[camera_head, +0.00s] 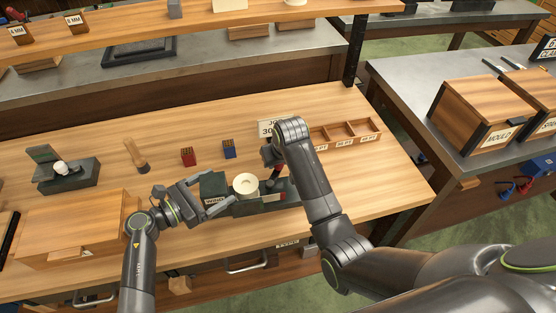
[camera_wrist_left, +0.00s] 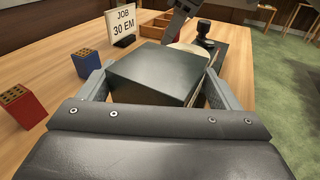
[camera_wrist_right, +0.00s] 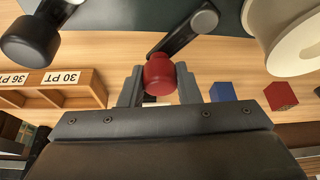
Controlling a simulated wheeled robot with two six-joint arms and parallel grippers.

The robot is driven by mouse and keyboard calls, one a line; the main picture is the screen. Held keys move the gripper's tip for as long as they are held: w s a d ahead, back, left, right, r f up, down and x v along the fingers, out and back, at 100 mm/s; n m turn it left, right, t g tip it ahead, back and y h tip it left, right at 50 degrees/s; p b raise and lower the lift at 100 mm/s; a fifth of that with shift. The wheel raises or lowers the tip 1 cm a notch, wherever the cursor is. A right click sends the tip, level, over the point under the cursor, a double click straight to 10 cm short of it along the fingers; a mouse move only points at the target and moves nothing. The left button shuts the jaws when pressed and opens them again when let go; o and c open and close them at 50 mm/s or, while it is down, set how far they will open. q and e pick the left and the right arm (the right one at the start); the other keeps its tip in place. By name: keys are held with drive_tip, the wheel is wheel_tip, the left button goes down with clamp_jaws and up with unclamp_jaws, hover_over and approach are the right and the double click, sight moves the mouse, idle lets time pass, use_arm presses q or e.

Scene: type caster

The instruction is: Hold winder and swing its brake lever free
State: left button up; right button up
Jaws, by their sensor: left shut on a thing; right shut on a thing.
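The winder is a dark green block-shaped device on the bench, with a cream spool (camera_head: 246,184) on top. My left gripper (camera_head: 207,191) is shut on the winder's left block (camera_head: 214,186); in the left wrist view the block (camera_wrist_left: 160,72) sits between both fingers. The brake lever is a dark arm with a red knob. In the right wrist view my right gripper (camera_wrist_right: 160,88) is shut on the red knob (camera_wrist_right: 159,75), and the lever arm (camera_wrist_right: 186,32) runs up to a pivot on the winder. In the head view my right arm partly hides the lever.
A black knob (camera_wrist_right: 30,40) stands beside the lever. A compartment tray (camera_head: 345,134), a job card (camera_head: 268,128), red (camera_head: 187,157) and blue (camera_head: 229,149) blocks stand behind the winder. A wooden case (camera_head: 75,228) and a dark green device (camera_head: 66,175) are at left.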

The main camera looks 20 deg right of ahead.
drive_tip(key=o, duration=0.6)
drive_tip(key=shift+o, duration=0.2)
drive_tip(key=shift+r, duration=0.1)
drive_tip(key=v, duration=1.1)
drive_tip(key=shift+s+r, duration=0.25)
drive_tip(key=shift+r, duration=0.1)
drive_tip(key=shift+d, duration=0.1)
